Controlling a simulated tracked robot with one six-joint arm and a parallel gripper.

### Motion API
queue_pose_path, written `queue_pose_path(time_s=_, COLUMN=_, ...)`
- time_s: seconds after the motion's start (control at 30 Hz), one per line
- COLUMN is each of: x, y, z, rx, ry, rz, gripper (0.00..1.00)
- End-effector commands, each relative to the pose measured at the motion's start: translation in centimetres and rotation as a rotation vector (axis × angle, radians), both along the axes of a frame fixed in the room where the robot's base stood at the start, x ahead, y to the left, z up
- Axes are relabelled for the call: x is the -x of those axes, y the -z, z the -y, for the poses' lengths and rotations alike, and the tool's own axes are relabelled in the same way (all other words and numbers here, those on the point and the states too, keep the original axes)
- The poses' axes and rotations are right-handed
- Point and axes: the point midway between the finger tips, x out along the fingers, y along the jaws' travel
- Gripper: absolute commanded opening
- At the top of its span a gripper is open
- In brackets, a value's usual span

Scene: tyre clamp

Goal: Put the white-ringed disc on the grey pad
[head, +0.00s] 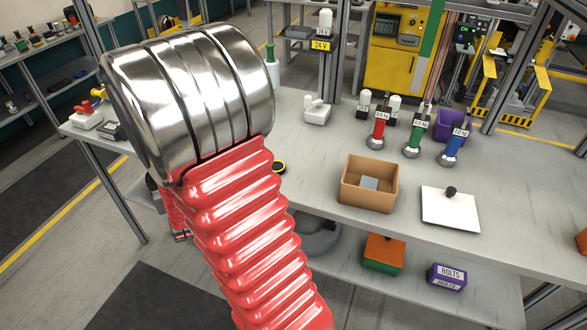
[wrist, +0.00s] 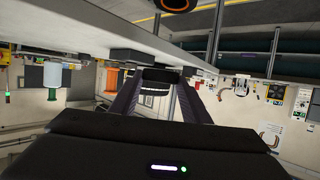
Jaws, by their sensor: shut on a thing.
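In the wrist view my gripper (wrist: 160,88) shows as two dark fingers closed in on a dark object (wrist: 162,75). A pale strip shows just below it between the fingers. This fits the white-ringed disc, but its full face is hidden. In the head view my red arm and its chrome joint hide the gripper and what it holds. A small grey square (head: 369,184) lies inside an open tan box (head: 353,197) on the table; I cannot tell for sure that it is the grey pad.
A yellow-ringed dark disc (head: 279,167) shows beside my arm on the table (head: 315,175). Red (head: 378,133), green (head: 413,140) and blue (head: 455,145) handled tools stand behind the box. A white plate with a black knob (head: 450,212) lies to its right.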

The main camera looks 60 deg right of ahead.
Motion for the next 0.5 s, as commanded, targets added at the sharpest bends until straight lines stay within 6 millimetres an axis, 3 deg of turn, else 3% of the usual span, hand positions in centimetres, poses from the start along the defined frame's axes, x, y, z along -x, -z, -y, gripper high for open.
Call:
queue_pose_path(time_s=0.03, x=1.0, y=-0.4, z=2.4, rx=0.0, ry=0.059, rz=0.002, gripper=0.21)
queue_pose_path(time_s=0.2, x=4.8, y=-1.5, z=9.3, rx=0.0, ry=0.243, rz=0.002, gripper=0.21)
queue_pose_path(time_s=0.5, x=13.8, y=-3.2, z=19.7, rx=0.0, ry=0.568, rz=0.002, gripper=0.21)
